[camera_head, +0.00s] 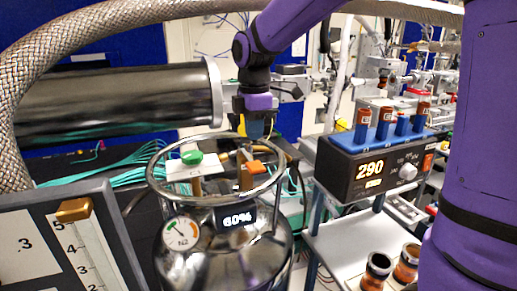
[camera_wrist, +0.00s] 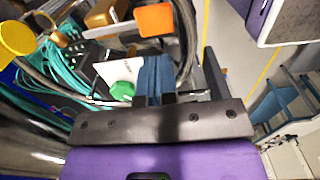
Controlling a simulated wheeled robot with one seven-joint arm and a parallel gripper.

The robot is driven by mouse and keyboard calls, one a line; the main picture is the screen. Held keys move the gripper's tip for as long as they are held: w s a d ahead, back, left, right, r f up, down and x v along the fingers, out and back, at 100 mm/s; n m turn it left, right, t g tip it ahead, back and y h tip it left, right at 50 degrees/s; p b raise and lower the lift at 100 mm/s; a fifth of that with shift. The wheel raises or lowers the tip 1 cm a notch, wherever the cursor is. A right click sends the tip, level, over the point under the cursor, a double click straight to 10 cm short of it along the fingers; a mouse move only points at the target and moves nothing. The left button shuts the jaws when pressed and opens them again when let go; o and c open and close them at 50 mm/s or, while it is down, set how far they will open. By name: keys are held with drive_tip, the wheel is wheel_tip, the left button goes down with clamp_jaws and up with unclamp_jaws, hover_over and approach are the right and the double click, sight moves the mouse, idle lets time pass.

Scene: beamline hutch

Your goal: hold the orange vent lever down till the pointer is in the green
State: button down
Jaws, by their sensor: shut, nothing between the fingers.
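The orange vent lever (camera_head: 257,167) sits on top of a shiny metal dewar (camera_head: 225,262), inside its ring rail. It also shows at the top of the wrist view (camera_wrist: 155,19). My gripper (camera_head: 256,132) is above and behind the lever, with its blue fingers (camera_wrist: 153,75) shut and empty. The fingers look apart from the lever in both views. A round N2 gauge (camera_head: 181,233) is on the dewar's front; its pointer is too small to read surely against the coloured arc. A display (camera_head: 237,218) beside it reads 60%.
A green knob (camera_head: 192,157) stands left of the lever on the dewar top. A controller box (camera_head: 375,165) reading 290 stands at the right. A large metal cylinder (camera_head: 120,105) and a braided hose (camera_head: 60,55) are at the left. A scale panel (camera_head: 70,240) is at the front left.

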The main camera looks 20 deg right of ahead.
wheel_tip(320, 180, up, 6)
drive_tip(key=shift+d+r, duration=0.15)
drive_tip(key=shift+r, duration=0.1)
idle(0.5)
drive_tip(key=s+d+f+m+t, duration=0.1)
drive_tip(key=s+d+m, duration=0.2)
drive_tip(key=s+m, duration=0.3)
drive_tip(key=s+d+m+t, duration=0.2)
drive_tip(key=s+m, duration=0.4)
drive_tip(key=s, duration=0.4)
drive_tip(key=s+d+f+m+t, duration=0.1)
drive_tip(key=s+d+m+t, duration=0.1)
drive_tip(key=s+d+m, duration=0.2)
drive_tip(key=s+m, duration=0.2)
drive_tip(key=s, duration=0.2)
drive_tip(key=shift+s+f, duration=0.2)
drive_tip(key=shift+f, duration=0.1)
idle(0.4)
